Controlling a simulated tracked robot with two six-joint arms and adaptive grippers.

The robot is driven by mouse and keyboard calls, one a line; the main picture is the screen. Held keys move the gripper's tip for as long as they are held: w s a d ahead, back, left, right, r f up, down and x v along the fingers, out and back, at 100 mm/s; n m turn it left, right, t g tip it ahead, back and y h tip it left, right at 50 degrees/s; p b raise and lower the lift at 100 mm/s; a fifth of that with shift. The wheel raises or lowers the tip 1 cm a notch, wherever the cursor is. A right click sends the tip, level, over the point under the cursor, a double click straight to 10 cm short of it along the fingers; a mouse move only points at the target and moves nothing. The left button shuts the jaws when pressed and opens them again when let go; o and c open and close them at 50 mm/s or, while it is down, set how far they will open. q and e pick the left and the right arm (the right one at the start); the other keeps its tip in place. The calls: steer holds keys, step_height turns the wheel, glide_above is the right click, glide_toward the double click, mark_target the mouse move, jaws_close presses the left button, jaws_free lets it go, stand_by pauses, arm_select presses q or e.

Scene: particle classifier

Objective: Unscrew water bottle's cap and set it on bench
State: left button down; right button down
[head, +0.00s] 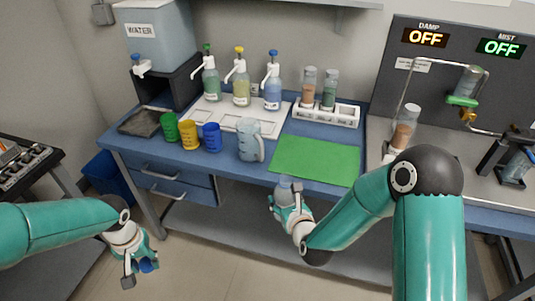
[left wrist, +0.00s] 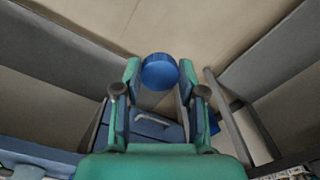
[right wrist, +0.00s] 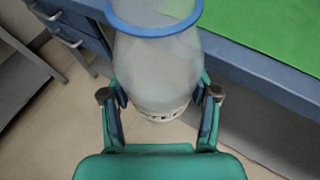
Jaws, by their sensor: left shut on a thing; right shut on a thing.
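The blue cap (left wrist: 159,71) is between the fingers of my left gripper (left wrist: 159,80), which is shut on it. In the head view the cap (head: 149,266) and my left gripper (head: 140,268) hang low at the left, in front of the bench and apart from the bottle. My right gripper (head: 288,207) is shut on the clear water bottle (head: 284,189) in front of the bench edge. In the right wrist view the bottle (right wrist: 155,75) shows a blue ring at its open-looking end, with no cap on it.
The blue bench (head: 215,172) has a clear green mat (head: 315,160) near its front edge. Green, yellow and blue cups (head: 190,134), a pitcher (head: 248,143), pump bottles (head: 241,85) and a white vial rack (head: 330,115) stand behind. A water tank (head: 160,50) is at the back left.

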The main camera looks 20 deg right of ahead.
arm_select(q)
steer(key=shift+d, duration=0.2)
arm_select(e)
steer(key=shift+s+d+r, duration=0.1)
steer(key=shift+d, duration=0.15)
